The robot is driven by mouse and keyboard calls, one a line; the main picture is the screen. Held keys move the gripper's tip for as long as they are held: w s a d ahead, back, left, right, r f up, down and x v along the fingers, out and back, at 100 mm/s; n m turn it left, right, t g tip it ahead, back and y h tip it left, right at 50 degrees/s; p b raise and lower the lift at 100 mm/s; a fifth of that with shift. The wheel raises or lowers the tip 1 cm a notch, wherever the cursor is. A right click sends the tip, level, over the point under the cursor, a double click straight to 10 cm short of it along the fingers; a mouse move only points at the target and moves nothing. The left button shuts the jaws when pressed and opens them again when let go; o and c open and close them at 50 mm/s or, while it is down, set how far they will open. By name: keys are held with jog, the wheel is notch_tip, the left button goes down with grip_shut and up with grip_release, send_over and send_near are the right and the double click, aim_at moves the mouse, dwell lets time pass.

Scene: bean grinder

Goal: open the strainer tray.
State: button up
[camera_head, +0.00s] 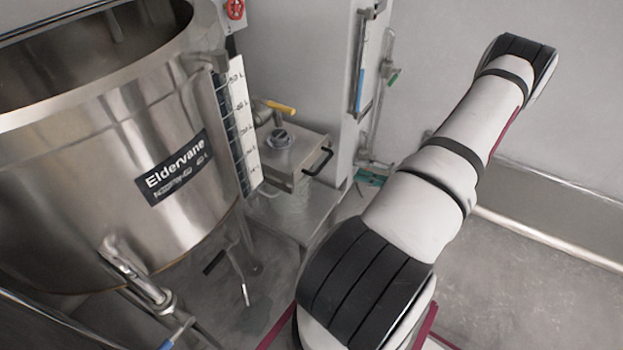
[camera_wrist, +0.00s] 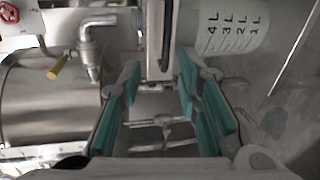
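A metal box with a round cap on top (camera_head: 290,152) stands beside the large vat in the head view; it looks like the strainer tray, though I cannot be sure. A black bar handle (camera_head: 319,161) sticks out from its right side. My gripper (camera_wrist: 160,103) shows in the wrist view with its two teal-padded fingers wide apart. Nothing is held between them. A small metal cross-shaped fitting (camera_wrist: 165,130) shows in the gap, apart from both pads as far as I can tell. I cannot make out the tray in the wrist view.
The large steel vat (camera_head: 100,140) fills the left. A yellow-handled valve (camera_head: 277,107) is behind the box, and a red handwheel (camera_head: 235,9) is above. In the wrist view a marked white container (camera_wrist: 232,28) stands at upper right. Grey floor (camera_head: 530,245) is open at right.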

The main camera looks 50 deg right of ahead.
aim_at(324, 162)
jog(key=shift+m, duration=0.4)
jog(key=b+x, duration=0.1)
jog(key=x, duration=0.3)
jog(key=b+x, duration=0.1)
jog(key=x, duration=0.4)
jog(key=f+b+x, duration=0.1)
jog(key=x, duration=0.3)
jog(key=shift+w+f, duration=0.1)
grip_shut()
